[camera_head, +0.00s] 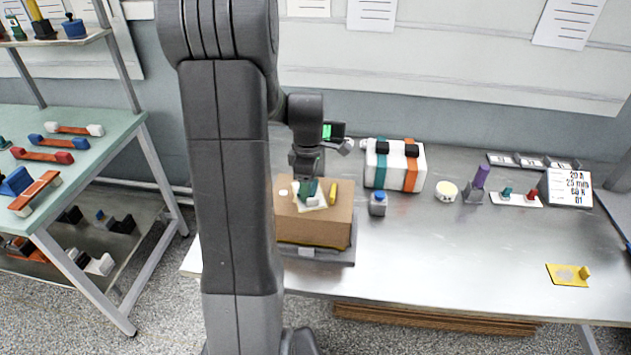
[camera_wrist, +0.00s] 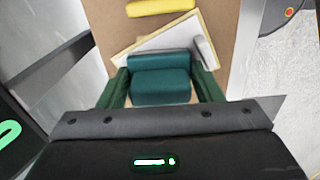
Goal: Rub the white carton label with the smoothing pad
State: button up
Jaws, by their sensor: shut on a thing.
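The brown carton (camera_head: 312,232) sits on a dark flat base on the metal table. The white label (camera_head: 318,204) lies askew on its top, partly hidden by my gripper (camera_head: 308,188). In the wrist view, the label (camera_wrist: 142,48) shows beyond the teal smoothing pad (camera_wrist: 160,78). My gripper (camera_wrist: 162,88) is shut on the pad, one green finger at each side. The pad is over the near part of the label and hides it. I cannot tell whether its underside touches the label.
A yellow bar (camera_head: 334,193) lies on the carton top beside the label. To the right stand a grey block with a blue knob (camera_head: 377,204), a white striped box (camera_head: 407,167) and a round tub (camera_head: 446,191). The table's front right is mostly clear, except for a yellow plate (camera_head: 567,275).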

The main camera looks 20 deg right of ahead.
aim_at(320, 191)
jog(key=shift+w+a+f, duration=0.1)
jog(key=shift+w+a, duration=0.05)
jog(key=shift+a, duration=0.65)
jog(key=shift+w+a+f, duration=0.1)
jog(key=shift+a, duration=0.7)
jog(key=shift+r, duration=0.2)
jog(key=shift+s+d, duration=0.2)
jog(key=shift+d, duration=1.2)
jog(key=shift+s+d, duration=0.15)
jog(key=shift+d, duration=0.75)
jog(key=shift+s+d, duration=0.15)
jog(key=shift+d, duration=0.75)
jog(key=shift+a, duration=0.1)
jog(key=shift+w+a+f, duration=0.1)
jog(key=shift+w+a, duration=0.15)
jog(key=shift+a, duration=1.35)
jog(key=shift+w+a, duration=0.2)
jog(key=shift+a, duration=1.35)
jog(key=shift+s+d, duration=0.15)
jog(key=shift+d, duration=0.65)
jog(key=shift+s+d, duration=0.1)
jog(key=shift+d, duration=0.7)
jog(key=shift+s+d, duration=0.15)
jog(key=shift+d, duration=0.7)
jog(key=shift+s+d, duration=0.1)
jog(key=shift+d, duration=0.7)
